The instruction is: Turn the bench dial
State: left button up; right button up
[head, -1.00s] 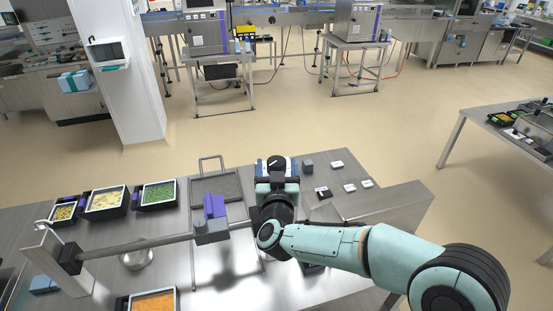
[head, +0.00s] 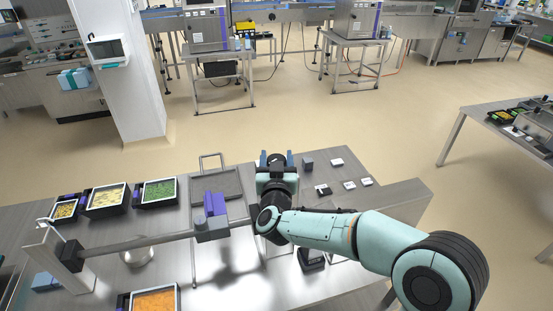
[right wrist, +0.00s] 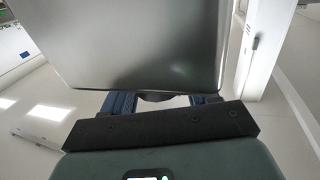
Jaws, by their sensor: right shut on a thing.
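My right gripper (head: 276,158) is over the far side of the steel bench, right of the wire-handled frame. Its two blue fingers are set apart around a dark piece (head: 277,161), which looks like the dial. In the right wrist view the fingers (right wrist: 163,102) show on both sides of a dark rounded edge (right wrist: 162,96), in front of a grey metal panel (right wrist: 140,45). The gripper is shut on this piece. Most of the dial and its markings are hidden by the gripper. My left gripper is not in view.
A black device (head: 311,259) stands beneath my forearm.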

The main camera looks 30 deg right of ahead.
jog(key=shift+w+a+r+m+g+h+p, duration=0.1)
jog(key=shift+m+g+h+p, duration=0.4)
jog(key=shift+m+g+h, duration=0.3)
jog(key=shift+a+m+g+h+p, duration=0.1)
jog(key=shift+m+g+h+p, duration=0.45)
jog(key=shift+h, duration=0.35)
jog(key=m+g+h+p, duration=0.2)
jog(key=g, duration=0.1)
jog(key=m+g+h+p, duration=0.1)
jog(key=m+g, duration=0.2)
jog(key=g, duration=0.1)
jog(key=m+g+h+p, duration=0.2)
jog(key=m+g, duration=0.1)
jog(key=g, duration=0.1)
jog(key=shift+d+h+p, duration=0.15)
jog(key=shift+h+p, duration=0.15)
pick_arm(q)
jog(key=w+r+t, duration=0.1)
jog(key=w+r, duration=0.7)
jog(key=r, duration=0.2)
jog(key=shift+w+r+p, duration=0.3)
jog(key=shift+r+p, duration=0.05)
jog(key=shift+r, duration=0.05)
pick_arm(e)
jog(key=shift+m+g, duration=0.55)
jog(key=shift+g, duration=0.2)
jog(key=o, duration=1)
jog(key=shift+c, duration=0.2)
